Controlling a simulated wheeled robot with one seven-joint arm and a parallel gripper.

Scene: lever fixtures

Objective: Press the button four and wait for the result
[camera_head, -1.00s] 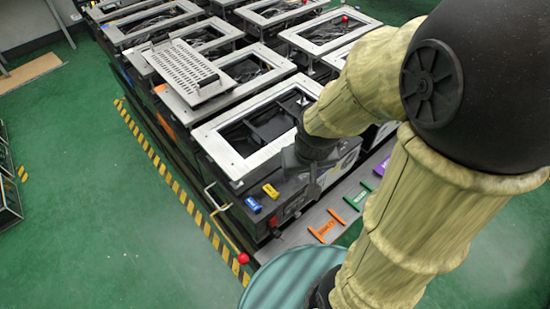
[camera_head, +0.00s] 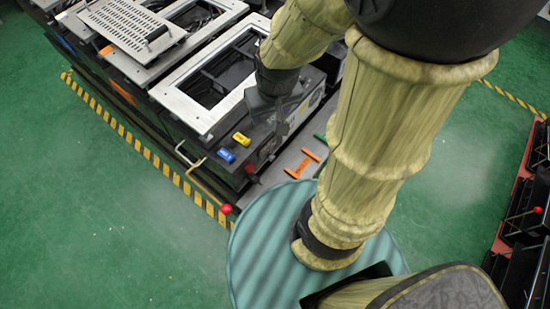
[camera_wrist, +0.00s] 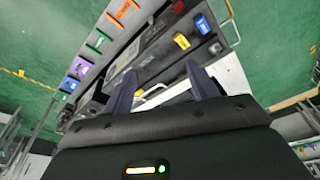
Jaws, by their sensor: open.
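My gripper (camera_head: 282,127) hangs over the front of the nearest machine in the head view, partly hidden by my arm. In the wrist view its two dark fingers (camera_wrist: 163,87) stand apart with nothing held between them. A yellow button-like block (camera_head: 241,138) and a blue one (camera_head: 226,155) sit on the machine's front ledge, left of my gripper. The yellow block (camera_wrist: 181,41) and blue block (camera_wrist: 202,24) also show beyond the fingers in the wrist view. Their markings are too small to read, so I cannot tell which is button four.
The machine's open metal frame (camera_head: 205,118) lies behind the blocks. Orange (camera_wrist: 122,9), green (camera_wrist: 98,40) and purple (camera_wrist: 80,66) labelled handles line the front strip. Green floor (camera_head: 110,210) is clear at left.

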